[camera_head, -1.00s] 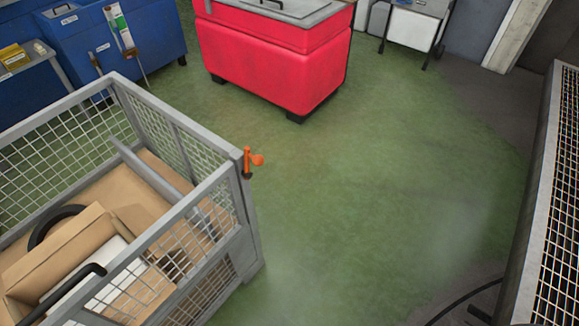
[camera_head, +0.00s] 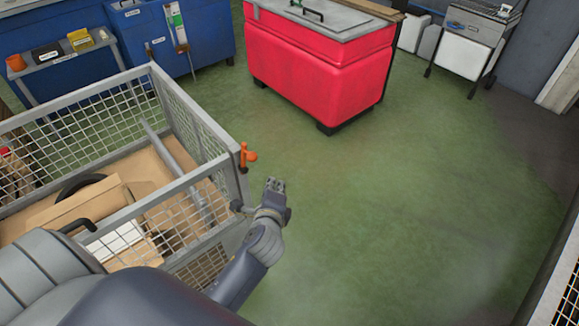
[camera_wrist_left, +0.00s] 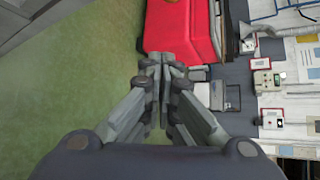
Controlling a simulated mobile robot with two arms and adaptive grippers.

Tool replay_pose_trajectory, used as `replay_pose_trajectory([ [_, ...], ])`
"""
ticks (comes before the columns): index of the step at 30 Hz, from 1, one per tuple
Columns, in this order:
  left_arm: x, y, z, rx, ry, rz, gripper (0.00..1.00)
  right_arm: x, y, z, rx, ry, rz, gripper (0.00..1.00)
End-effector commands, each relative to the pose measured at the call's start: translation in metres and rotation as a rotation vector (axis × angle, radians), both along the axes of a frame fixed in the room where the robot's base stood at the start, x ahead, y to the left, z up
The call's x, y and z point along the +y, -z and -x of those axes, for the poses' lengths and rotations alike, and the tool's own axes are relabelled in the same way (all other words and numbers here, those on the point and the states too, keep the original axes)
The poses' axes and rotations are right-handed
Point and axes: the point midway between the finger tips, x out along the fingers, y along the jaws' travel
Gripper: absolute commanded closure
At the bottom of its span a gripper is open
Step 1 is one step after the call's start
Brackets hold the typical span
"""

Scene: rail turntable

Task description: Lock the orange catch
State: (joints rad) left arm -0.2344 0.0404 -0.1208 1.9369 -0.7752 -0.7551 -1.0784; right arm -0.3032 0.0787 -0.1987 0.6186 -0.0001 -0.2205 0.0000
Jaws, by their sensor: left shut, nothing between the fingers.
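The orange catch (camera_head: 247,156) sits on the top corner of the grey mesh cage (camera_head: 233,185), with its small handle sticking out to the right. My left gripper (camera_head: 275,184) is shut and empty, a little below and to the right of the catch in the head view, apart from it in the picture. The left wrist view shows the closed fingers (camera_wrist_left: 160,68) with nothing between them. The catch does not show in the left wrist view. My right gripper is not in view.
The cage holds cardboard and a dark ring (camera_head: 78,186). A red chest (camera_head: 318,70) stands at the back, with blue cabinets (camera_head: 160,40) on the left and a low shelf table (camera_head: 75,65) beside them. Green floor to the right is clear.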

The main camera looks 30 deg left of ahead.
Motion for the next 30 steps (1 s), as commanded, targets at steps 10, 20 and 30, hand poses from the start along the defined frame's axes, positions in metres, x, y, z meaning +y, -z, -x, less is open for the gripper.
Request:
replay_pose_trajectory([
  [10, 0.002, -0.008, -0.001, -0.009, -0.002, -0.017, 1.0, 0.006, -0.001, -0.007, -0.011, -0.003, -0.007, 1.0],
  [20, 0.012, 0.0, -0.023, -0.01, -0.003, -0.016, 1.0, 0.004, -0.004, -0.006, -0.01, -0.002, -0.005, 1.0],
  [30, 0.037, 0.025, -0.077, -0.008, -0.002, -0.016, 1.0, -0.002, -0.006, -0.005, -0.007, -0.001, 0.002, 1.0],
])
